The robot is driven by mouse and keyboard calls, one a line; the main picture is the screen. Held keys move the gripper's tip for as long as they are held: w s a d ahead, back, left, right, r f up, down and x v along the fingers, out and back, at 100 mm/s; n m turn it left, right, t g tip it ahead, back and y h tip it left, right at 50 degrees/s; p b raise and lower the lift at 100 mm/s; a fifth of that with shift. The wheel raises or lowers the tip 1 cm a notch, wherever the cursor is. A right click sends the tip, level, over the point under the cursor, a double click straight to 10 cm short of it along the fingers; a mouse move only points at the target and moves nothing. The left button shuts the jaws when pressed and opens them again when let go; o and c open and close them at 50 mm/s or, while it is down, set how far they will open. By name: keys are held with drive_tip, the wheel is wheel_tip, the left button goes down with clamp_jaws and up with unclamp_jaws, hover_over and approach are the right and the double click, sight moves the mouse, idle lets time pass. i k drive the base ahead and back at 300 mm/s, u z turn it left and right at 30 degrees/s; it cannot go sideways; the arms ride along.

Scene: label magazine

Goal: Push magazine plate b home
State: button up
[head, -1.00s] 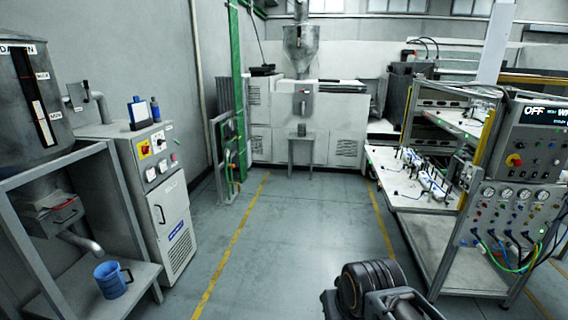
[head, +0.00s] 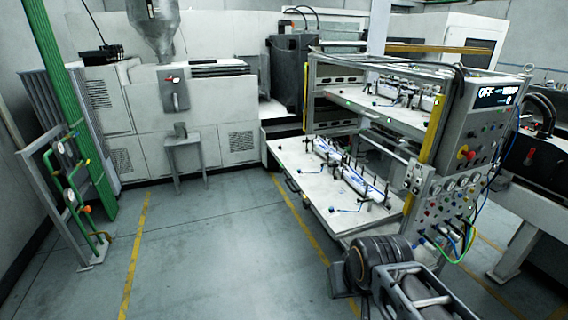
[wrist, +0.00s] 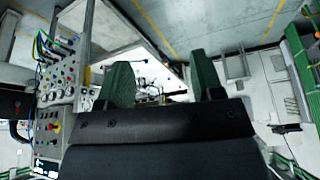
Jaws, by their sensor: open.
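In the head view a rack on the right holds two white plates with clamps and tubing. The lower plate (head: 300,178) sticks far out of the rack toward the left. The upper plate (head: 365,97) sits higher, mostly within the frame. I cannot read a letter on either, so I cannot tell which is plate b. My gripper (wrist: 163,82) is open in the wrist view, its two green fingers apart with nothing held. The lower plate seems to show beyond the fingers in that view (wrist: 135,40), apart from them. My gripper's fingers do not show in the head view.
A control panel (head: 478,125) with an OFF display and hoses stands at the rack's right end. A small grey stand (head: 184,152) is before the white machine (head: 225,110). Green pipework (head: 80,190) is at left. The floor (head: 215,245) between is clear.

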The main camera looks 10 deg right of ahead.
sight(315, 185)
drive_tip(key=z, duration=0.25)
drive_tip(key=i, duration=1)
drive_tip(key=u, duration=0.65)
drive_tip(key=i, duration=1.15)
drive_tip(key=u, duration=0.8)
